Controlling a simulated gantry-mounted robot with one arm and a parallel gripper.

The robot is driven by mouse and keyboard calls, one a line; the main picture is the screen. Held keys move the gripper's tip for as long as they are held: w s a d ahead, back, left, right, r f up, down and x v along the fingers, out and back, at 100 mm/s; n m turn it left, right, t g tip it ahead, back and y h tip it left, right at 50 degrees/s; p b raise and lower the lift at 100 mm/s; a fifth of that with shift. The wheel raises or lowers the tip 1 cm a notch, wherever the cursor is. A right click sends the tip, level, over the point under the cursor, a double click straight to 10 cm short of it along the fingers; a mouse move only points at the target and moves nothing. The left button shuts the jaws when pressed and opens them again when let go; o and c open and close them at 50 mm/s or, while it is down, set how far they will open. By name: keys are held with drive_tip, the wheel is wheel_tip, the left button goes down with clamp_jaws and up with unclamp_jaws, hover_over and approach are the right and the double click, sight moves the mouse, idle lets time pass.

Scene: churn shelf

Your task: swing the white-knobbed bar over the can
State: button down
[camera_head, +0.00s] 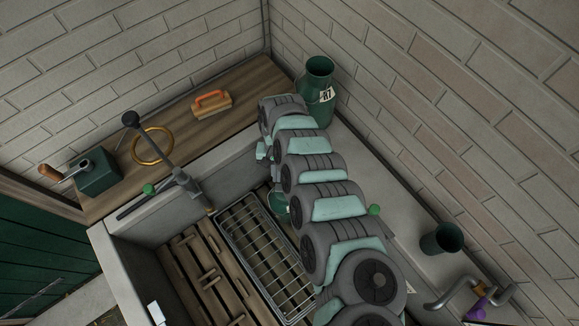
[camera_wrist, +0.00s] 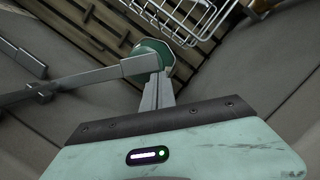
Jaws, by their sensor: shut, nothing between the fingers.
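A tall green can (camera_head: 318,90) with a white label stands in the back corner. A smaller green round vessel (camera_head: 278,203) is in the sink beside the wire rack, partly hidden by my arm; a green round thing with a pale face (camera_wrist: 150,57), likely the same, shows in the wrist view. A grey bar (camera_wrist: 85,78) runs in from the left, and its end meets or overlaps the vessel near my fingertips. I cannot make out a white knob on it. My gripper (camera_wrist: 158,82) is shut and empty, close to the bar's end; contact is unclear. The head view hides my fingers.
A black-knobbed bar (camera_head: 155,147) stands at the sink's left rim. The wire rack (camera_head: 262,262) and wooden slats (camera_head: 190,262) lie in the sink. A green cup (camera_head: 441,238) and a tap (camera_head: 470,292) are on the right ledge. A brush (camera_head: 211,104) lies on the wooden counter.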

drive_tip(key=shift+s, duration=0.1)
drive_tip(key=shift+r, duration=0.15)
drive_tip(key=p+v, duration=0.7)
drive_tip(key=v, duration=0.3)
